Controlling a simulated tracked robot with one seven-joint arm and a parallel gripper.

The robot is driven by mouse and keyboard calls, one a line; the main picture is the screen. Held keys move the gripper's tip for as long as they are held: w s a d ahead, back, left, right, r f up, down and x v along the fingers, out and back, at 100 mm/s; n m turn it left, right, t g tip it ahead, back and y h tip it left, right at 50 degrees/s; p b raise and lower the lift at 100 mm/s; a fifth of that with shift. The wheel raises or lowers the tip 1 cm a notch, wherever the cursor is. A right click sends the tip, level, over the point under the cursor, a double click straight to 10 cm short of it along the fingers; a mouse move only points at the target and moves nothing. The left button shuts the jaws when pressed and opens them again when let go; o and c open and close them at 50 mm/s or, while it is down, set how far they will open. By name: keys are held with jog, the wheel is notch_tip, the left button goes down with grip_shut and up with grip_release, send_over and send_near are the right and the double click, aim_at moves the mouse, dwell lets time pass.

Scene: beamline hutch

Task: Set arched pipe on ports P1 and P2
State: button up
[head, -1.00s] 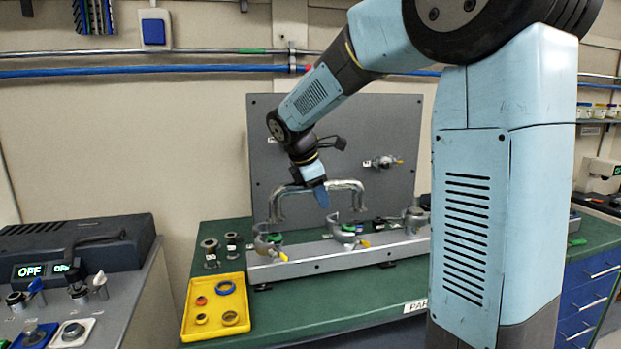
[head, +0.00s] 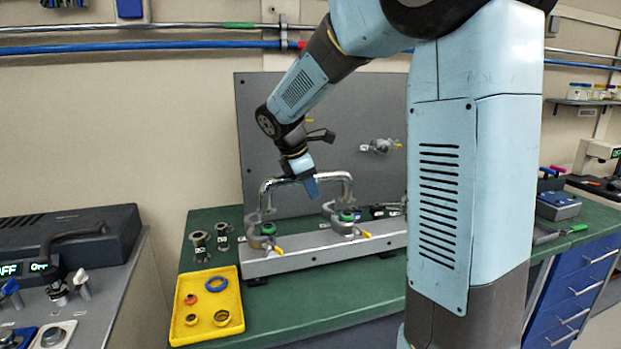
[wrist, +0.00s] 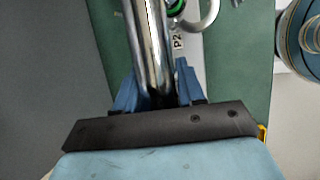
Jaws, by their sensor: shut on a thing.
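The arched pipe (head: 334,178) is a shiny metal tube with two legs pointing down. My gripper (head: 312,190) is shut on its top span. In the wrist view the pipe (wrist: 150,45) runs between the blue fingers (wrist: 152,95). Below the legs are two green-ringed ports, a left port (head: 268,229) and a right port (head: 347,216), on a grey rail. The leg ends look lined up just above them; I cannot tell whether they touch. The label P2 (wrist: 178,42) shows beside a green-ringed port (wrist: 176,7) in the wrist view. Open clamps hang at the ports.
A grey upright panel (head: 300,110) stands close behind the pipe, with a fitting (head: 380,146) on it. A yellow tray (head: 205,310) with several rings lies front left. Two dark flanged pieces (head: 199,246) stand left of the rail (head: 320,251).

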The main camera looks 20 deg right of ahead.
jog(key=shift+f, duration=1.65)
jog(key=shift+f, duration=0.5)
dwell(0.5)
jog(key=o, duration=1.2)
jog(key=shift+o, duration=0.2)
jog(key=shift+s, duration=0.1)
jog(key=v, duration=1.2)
jog(key=s+d+f+m+t+y, duration=0.1)
jog(key=s+d+m+y, duration=0.1)
jog(key=s+m, duration=0.6)
jog(key=s+d+f+m+t+y, duration=0.1)
jog(key=s+m, duration=0.8)
jog(key=s, duration=0.9)
jog(key=shift+d+f+m+t+y, duration=0.2)
jog(key=shift+d+m+t+y, duration=0.1)
jog(key=shift+d+t+y, duration=0.55)
